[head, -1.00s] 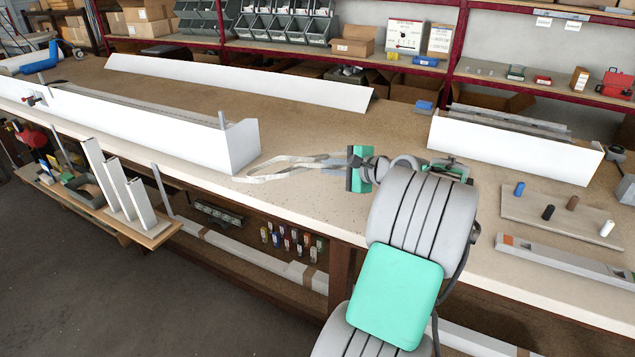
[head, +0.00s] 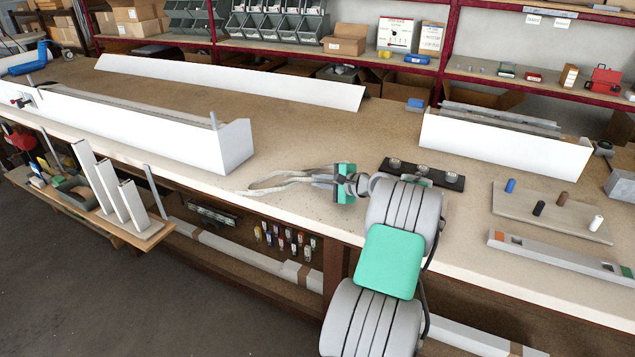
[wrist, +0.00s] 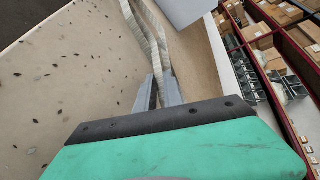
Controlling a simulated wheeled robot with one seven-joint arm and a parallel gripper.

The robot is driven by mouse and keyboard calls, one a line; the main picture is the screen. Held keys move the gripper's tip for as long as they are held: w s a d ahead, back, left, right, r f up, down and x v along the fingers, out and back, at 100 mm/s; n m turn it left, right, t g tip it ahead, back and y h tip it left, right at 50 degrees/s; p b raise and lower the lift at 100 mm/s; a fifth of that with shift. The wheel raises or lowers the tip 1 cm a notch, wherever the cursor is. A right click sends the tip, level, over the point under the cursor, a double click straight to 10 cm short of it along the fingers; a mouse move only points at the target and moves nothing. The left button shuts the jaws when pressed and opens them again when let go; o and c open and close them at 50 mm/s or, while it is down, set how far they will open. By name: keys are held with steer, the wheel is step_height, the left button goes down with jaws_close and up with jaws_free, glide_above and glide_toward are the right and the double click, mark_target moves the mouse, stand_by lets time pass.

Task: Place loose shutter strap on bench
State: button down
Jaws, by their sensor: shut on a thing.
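The loose shutter strap (head: 283,180) is a pale grey-white woven band in a long loop. My gripper (head: 325,178) is shut on the strap at its right end, over the front part of the bench (head: 330,130). The strap reaches left from my fingers towards the bench's front edge. In the wrist view the strap (wrist: 150,35) runs away from between my two grey fingers (wrist: 162,93). I cannot tell whether the strap touches the bench top.
A white shutter box (head: 140,130) stands left of the strap, another (head: 505,140) at the right. A long white profile (head: 230,80) lies behind. A black plate with fittings (head: 422,172) lies right of my gripper, near a peg board (head: 550,212). The middle of the bench is clear.

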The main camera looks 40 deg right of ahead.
steer(key=c, duration=1.7)
jaws_free()
steer(key=shift+c, duration=0.2)
